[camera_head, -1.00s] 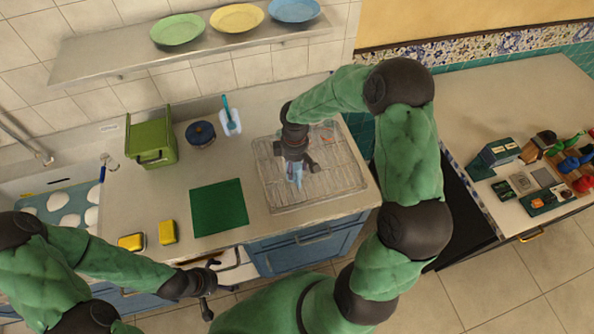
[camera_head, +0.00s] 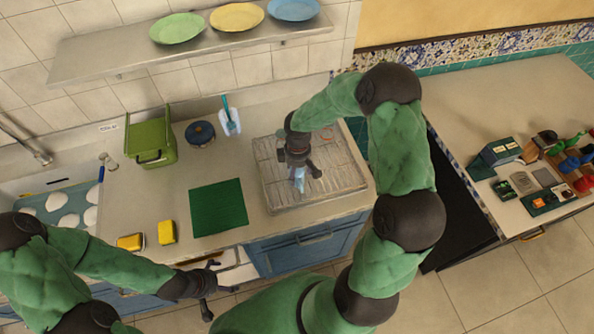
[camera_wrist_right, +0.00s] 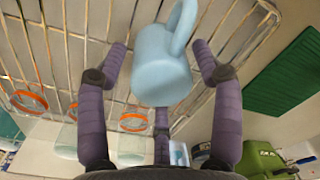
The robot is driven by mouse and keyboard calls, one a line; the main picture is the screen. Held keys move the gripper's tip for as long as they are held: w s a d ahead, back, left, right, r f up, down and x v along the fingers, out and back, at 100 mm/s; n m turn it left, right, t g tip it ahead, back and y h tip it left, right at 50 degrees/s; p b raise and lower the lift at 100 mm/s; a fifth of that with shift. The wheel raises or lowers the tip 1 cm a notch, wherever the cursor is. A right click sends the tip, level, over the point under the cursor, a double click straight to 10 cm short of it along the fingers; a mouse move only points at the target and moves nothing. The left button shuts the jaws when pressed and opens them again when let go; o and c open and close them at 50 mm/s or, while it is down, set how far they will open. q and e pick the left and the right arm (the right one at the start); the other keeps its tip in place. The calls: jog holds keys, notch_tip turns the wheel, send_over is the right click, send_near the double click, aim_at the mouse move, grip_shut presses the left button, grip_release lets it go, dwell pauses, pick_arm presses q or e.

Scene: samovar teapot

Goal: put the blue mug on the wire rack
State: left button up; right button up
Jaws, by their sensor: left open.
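The light blue mug (camera_head: 299,180) is over the front part of the wire rack (camera_head: 340,183); I cannot tell whether it rests on the wires. It also shows in the right wrist view (camera_wrist_right: 160,68), its handle at the upper right and rack wires behind it. My right gripper (camera_head: 299,167) is right above the mug. In the right wrist view, the fingers of this gripper (camera_wrist_right: 159,52) are spread around the mug with visible gaps at both sides, so it looks open. My left gripper (camera_head: 210,289) is open and empty, low near the counter's front edge.
Clear glasses with orange rims (camera_wrist_right: 133,121) stand near the rack's far side. Left of the rack are a green mat (camera_head: 218,207), yellow sponges (camera_head: 168,232), a blue pot (camera_head: 200,133) and a green bin (camera_head: 150,139). A plate shelf (camera_head: 120,45) hangs above.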

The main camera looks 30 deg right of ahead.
dwell(0.3)
notch_tip(320, 180, up, 12)
jog(key=p, duration=0.1)
jog(key=shift+w+d+r, duration=0.15)
jog(key=shift+d+r, duration=0.05)
jog(key=shift+f, duration=0.1)
dwell(0.4)
